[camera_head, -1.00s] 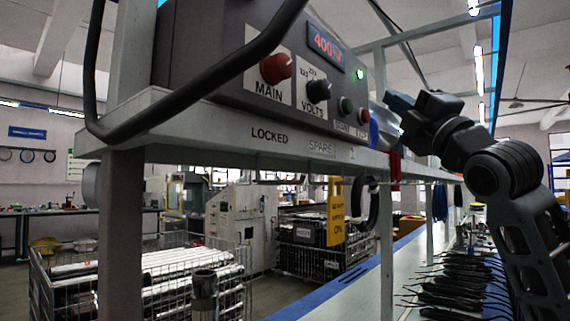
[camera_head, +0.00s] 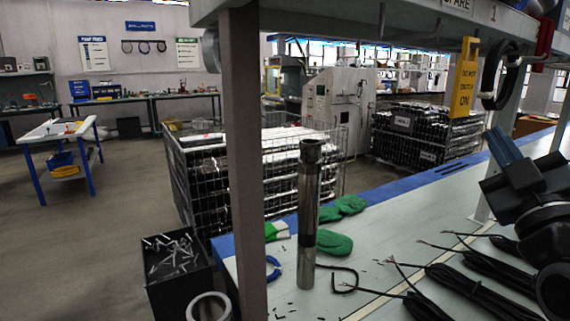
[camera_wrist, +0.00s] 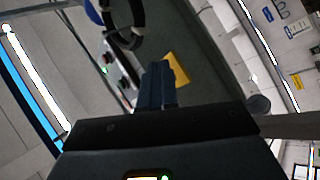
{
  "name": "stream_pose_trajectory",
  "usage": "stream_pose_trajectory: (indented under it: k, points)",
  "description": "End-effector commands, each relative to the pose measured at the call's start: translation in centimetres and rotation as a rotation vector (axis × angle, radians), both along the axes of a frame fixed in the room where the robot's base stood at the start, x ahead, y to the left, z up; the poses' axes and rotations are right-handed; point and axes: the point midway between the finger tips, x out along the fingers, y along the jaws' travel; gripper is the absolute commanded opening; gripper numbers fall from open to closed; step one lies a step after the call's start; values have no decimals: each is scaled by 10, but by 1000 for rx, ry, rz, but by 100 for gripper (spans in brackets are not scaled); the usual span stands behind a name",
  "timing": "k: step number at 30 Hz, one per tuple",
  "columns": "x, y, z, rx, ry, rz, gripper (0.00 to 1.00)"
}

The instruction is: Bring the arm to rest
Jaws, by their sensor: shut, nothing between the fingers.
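My gripper (camera_head: 506,146) is at the right side of the head view, raised above the bench and pointing up and to the left. Its two blue fingers are together with nothing between them. In the wrist view the shut fingers (camera_wrist: 157,84) point up toward the underside of the shelf. Part of my dark arm shows below the gripper at the right edge of the head view.
A metal pump tube (camera_head: 309,215) stands upright on the bench (camera_head: 385,225). Black cables (camera_head: 470,290) and green gloves (camera_head: 335,240) lie there. A yellow tag (camera_head: 465,80) and black coil (camera_head: 498,80) hang from the shelf (camera_head: 420,14) near my gripper. A post (camera_head: 243,150) stands left.

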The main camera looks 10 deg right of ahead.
Motion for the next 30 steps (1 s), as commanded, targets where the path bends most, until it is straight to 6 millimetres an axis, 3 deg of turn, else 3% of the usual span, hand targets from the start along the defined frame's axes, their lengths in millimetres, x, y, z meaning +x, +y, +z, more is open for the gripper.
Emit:
stream_pose_trajectory:
  k: [1, 3, 8, 15, 21, 30]
  points:
    - [-5, 11, -24, 54, 21, 23, 0]
    - [-13, 24, -52, 125, 41, 51, 0]
    - [-39, 55, -111, 273, 95, 106, 0]
    - [-95, 100, -188, 466, 195, 173, 0]
    - [-154, 132, -238, 600, 290, 218, 0]
    - [-257, 163, -284, 752, 459, 274, 0]
